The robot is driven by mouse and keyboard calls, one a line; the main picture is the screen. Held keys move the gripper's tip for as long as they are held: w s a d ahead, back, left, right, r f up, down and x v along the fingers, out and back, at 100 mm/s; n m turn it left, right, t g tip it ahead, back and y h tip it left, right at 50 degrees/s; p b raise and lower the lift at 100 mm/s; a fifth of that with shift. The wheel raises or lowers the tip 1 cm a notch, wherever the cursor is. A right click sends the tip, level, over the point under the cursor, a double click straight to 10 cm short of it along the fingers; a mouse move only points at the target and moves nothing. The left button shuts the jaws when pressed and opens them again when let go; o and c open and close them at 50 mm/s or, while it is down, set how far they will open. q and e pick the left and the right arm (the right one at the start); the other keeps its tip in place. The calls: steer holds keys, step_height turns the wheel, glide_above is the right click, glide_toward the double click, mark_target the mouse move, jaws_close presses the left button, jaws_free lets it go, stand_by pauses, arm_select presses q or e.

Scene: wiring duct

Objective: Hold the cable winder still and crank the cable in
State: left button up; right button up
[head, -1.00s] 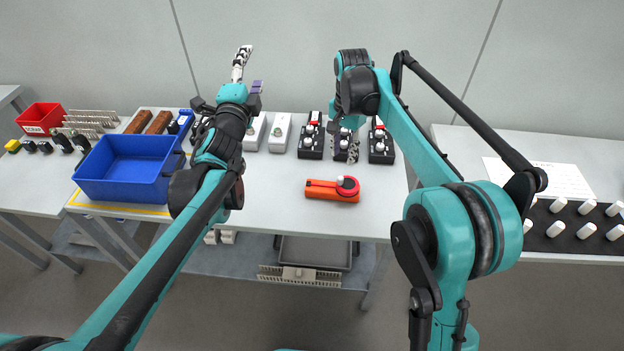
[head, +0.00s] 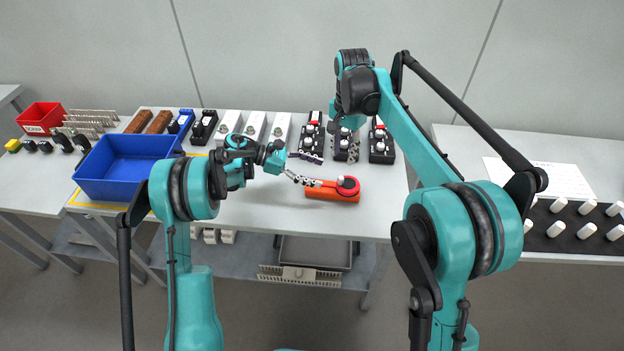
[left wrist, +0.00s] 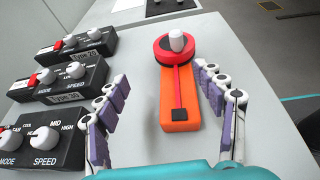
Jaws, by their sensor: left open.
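The cable winder (head: 333,194) lies flat on the table, an orange block with a red arm and a red disc topped by a white knob. It also shows in the left wrist view (left wrist: 180,115), its disc end farthest away. My left gripper (head: 316,170) is open at the winder's left end. In the left wrist view its fingers (left wrist: 161,80) stand either side of the orange body, with visible gaps. My right gripper (head: 350,146) hangs behind the winder, near the black control boxes; whether it is open is unclear. No cable can be made out.
Black control boxes (head: 381,147) with white knobs stand behind the winder, also close to my left finger in the wrist view (left wrist: 75,85). White boxes (head: 254,126) and a blue bin (head: 128,165) are to the left. The table right of the winder is clear.

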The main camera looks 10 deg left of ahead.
mark_target(331, 187)
arm_select(q)
steer(key=f, duration=0.1)
steer(key=s+f+m+g, duration=0.1)
steer(key=shift+s+d+f, duration=0.15)
steer(key=shift+s+f, duration=0.15)
steer(key=shift+f, duration=0.1)
steer(key=x, duration=0.6)
steer(key=shift+d+f, duration=0.15)
steer(key=shift+d, duration=0.2)
steer(key=c, duration=1.4)
steer(key=shift+c, duration=0.2)
